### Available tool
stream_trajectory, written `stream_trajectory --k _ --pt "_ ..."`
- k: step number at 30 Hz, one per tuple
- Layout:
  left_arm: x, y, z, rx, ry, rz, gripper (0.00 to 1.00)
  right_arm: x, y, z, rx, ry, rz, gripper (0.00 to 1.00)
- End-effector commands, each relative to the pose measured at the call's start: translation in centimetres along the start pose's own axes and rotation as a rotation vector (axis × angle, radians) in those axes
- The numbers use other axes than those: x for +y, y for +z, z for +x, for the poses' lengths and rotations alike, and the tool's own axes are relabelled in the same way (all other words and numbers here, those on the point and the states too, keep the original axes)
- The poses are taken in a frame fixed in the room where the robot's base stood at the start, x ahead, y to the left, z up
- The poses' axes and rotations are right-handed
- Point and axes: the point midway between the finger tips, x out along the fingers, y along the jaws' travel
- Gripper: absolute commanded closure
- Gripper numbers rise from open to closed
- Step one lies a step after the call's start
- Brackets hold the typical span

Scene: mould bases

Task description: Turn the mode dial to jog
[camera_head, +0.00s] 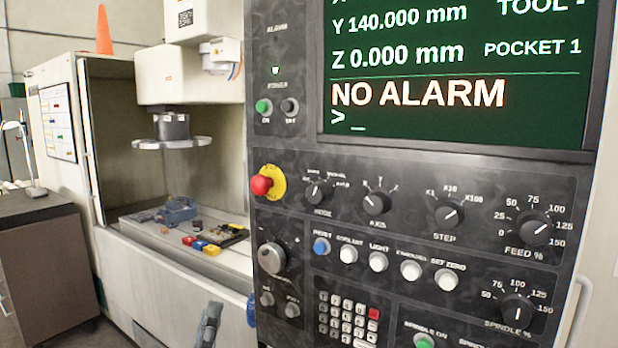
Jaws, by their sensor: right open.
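The mode dial (318,193) is a small black knob at the upper left of the dark control panel (400,210), just right of the red emergency stop button. Small white labels ring it, too small for me to read surely, so I cannot tell which mode its pointer marks. My right gripper (208,325) shows as a grey, dark-edged part at the bottom edge, left of the panel and well below the dial. It is open, apart from the dial, and mostly cut off by the frame. My left gripper is not in view.
The red emergency stop (262,185) sits close to the mode dial's left. The axis dial (377,203) and step dial (449,214) are to its right. The screen (455,75) above reads NO ALARM. An open machine bay (200,175) with a vise and coloured blocks lies left.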

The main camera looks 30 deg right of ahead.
Motion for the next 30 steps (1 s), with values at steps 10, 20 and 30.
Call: stream_trajectory --k 10,20,30 --pt "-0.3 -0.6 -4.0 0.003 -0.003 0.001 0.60 -14.2 -3.7 6.5 0.459 -0.080 0.663 0.45" --pt "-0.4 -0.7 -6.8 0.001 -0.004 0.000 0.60 -14.4 -5.6 10.7 0.471 -0.083 0.677 0.45" --pt "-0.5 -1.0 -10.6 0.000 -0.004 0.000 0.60 -13.8 -8.7 16.8 0.470 -0.082 0.675 0.45"
